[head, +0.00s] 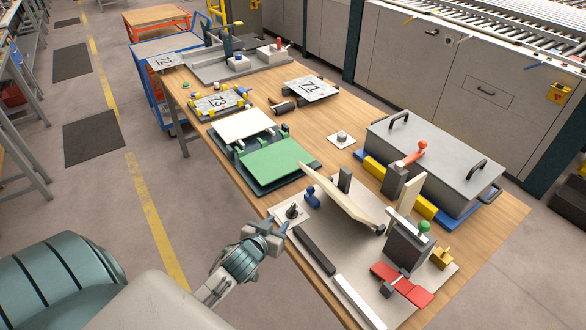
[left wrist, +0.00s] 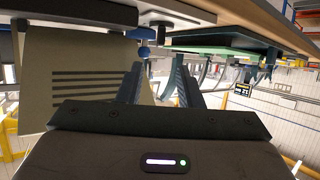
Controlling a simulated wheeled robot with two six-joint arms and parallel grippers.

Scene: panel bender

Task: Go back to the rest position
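My left gripper (head: 276,231) is at the near left edge of the wooden table, beside the front corner of a light grey fixture plate (head: 318,262). In the left wrist view my left gripper (left wrist: 158,78) shows its two dark fingers apart with nothing held between them. A small dark knob (head: 292,211) on the plate is just beyond the fingertips in the head view; I cannot tell whether they touch it. My right gripper is in neither view.
The wooden table (head: 237,184) carries a green panel (head: 274,160), a grey lidded box (head: 435,160), a tilted beige sheet (head: 340,195) and a red clamp part (head: 402,285). A blue cart (head: 153,80) stands at the far left.

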